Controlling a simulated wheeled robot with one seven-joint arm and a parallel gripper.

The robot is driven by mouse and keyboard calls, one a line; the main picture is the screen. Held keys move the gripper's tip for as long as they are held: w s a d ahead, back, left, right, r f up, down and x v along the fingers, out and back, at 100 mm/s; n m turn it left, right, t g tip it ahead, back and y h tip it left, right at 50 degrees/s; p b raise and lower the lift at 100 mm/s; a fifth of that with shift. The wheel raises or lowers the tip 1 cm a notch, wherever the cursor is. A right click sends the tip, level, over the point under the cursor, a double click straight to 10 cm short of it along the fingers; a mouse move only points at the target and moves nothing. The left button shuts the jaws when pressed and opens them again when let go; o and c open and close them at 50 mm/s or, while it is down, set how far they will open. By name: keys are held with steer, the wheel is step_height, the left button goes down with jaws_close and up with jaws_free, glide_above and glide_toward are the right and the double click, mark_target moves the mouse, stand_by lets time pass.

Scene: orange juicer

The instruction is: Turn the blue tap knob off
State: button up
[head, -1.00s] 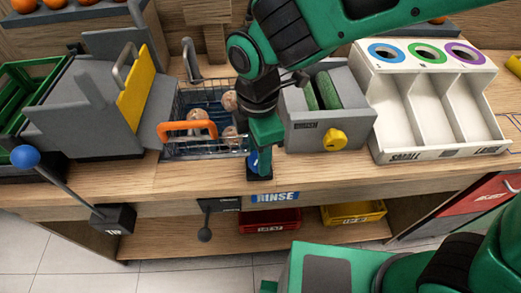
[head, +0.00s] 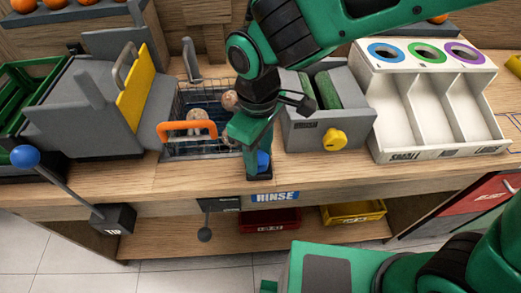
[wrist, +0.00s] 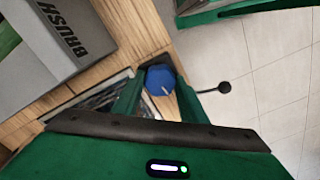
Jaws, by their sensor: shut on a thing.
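The blue tap knob (head: 263,161) sits at the front edge of the counter, just above the RINSE label, and is partly covered by my gripper in the head view. My gripper (head: 256,158) points down over it and is shut on it. In the wrist view the blue knob (wrist: 160,79) shows a white line on its face and lies between the fingers of my gripper (wrist: 158,88).
A wire basket with an orange handle (head: 187,126) and round brown items stands left of my gripper. The grey brush box (head: 322,125) with a yellow knob (head: 334,140) is close on the right. A white sorting tray (head: 430,110) stands farther right.

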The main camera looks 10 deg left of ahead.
mark_target(260, 156)
steer(key=shift+w+a+r+m, duration=0.15)
steer(key=shift+w+m, duration=0.15)
steer(key=shift+m, duration=0.6)
steer(key=o, duration=1.1)
steer(key=shift+c, duration=0.2)
steer(key=shift+s, duration=0.1)
step_height(260, 156, up, 11)
steer(key=shift+f, duration=0.2)
steer(key=shift+d, duration=0.2)
